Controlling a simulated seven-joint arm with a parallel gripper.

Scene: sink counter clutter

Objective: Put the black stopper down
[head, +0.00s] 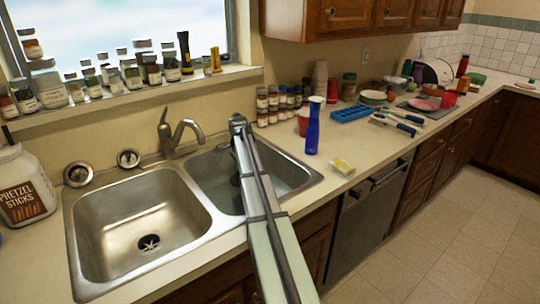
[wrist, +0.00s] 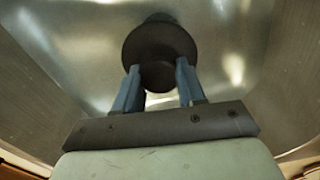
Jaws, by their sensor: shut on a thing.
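The black stopper (wrist: 160,40) is a round dark disc with a thick knob in the wrist view. My gripper (wrist: 158,78) is shut on its knob, one blue-grey finger on each side. The wide disc lies beyond the fingertips, over the metal of a sink basin. In the head view my arm reaches into the right basin (head: 292,178); the arm hides much of the gripper and stopper there. I cannot tell whether the stopper touches the basin floor.
The left basin (head: 120,222) is empty, with an open drain (head: 149,242). The faucet (head: 180,138) stands behind the sink. A blue bottle (head: 313,126) and a yellow packet (head: 342,166) are on the counter to the right. Two round metal strainers (head: 128,158) lie behind the left basin.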

